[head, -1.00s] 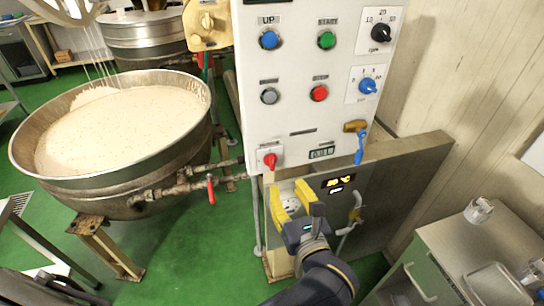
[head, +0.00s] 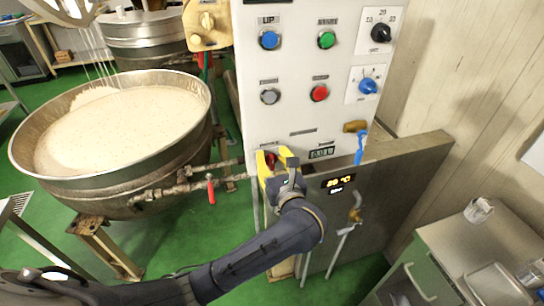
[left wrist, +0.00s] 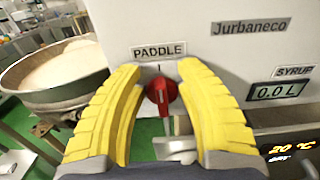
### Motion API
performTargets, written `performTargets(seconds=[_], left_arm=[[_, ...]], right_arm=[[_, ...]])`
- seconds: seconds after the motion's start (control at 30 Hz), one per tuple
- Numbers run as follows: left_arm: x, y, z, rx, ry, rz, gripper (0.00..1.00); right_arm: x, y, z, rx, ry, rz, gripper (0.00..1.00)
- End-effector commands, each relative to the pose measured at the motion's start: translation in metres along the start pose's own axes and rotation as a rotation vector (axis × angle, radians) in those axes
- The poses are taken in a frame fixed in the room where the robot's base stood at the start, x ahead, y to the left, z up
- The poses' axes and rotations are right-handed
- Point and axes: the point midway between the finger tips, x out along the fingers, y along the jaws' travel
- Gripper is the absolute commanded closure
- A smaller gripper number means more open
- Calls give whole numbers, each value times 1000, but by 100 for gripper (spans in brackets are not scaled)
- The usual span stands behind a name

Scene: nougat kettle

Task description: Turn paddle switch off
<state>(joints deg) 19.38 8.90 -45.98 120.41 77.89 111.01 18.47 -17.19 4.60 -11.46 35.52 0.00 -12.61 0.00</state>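The paddle switch is a red knob (left wrist: 161,92) under a label reading PADDLE on the white control panel (left wrist: 190,30). In the left wrist view it stands nearly upright, tilted slightly, between my yellow fingers. My left gripper (left wrist: 160,70) is open around it, with a gap on each side. In the head view my left gripper (head: 275,157) is at the panel's lower left corner, and only a bit of the red knob (head: 270,160) shows between the fingers. My right gripper is not in view.
A large kettle of pale mix (head: 115,130) stands left of the panel, with a red-handled valve (head: 211,190) on its pipe. Other buttons and dials, including a red button (head: 319,92), sit above the gripper. A grey metal box (head: 390,190) is to the right.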

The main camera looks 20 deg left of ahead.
Motion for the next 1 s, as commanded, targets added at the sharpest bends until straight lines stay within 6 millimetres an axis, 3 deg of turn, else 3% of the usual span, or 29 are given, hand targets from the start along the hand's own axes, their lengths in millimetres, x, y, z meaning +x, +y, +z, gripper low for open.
performTargets(seconds=[0.3, 0.6, 1.0], left_arm=[[1, 0, 0, 0, 0, 0, 65], [1, 0, 0, 0, 0, 0, 99], [1, 0, 0, -4, 0, 0, 100]], right_arm=[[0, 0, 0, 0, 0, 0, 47], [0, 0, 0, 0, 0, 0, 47], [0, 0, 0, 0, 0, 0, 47]])
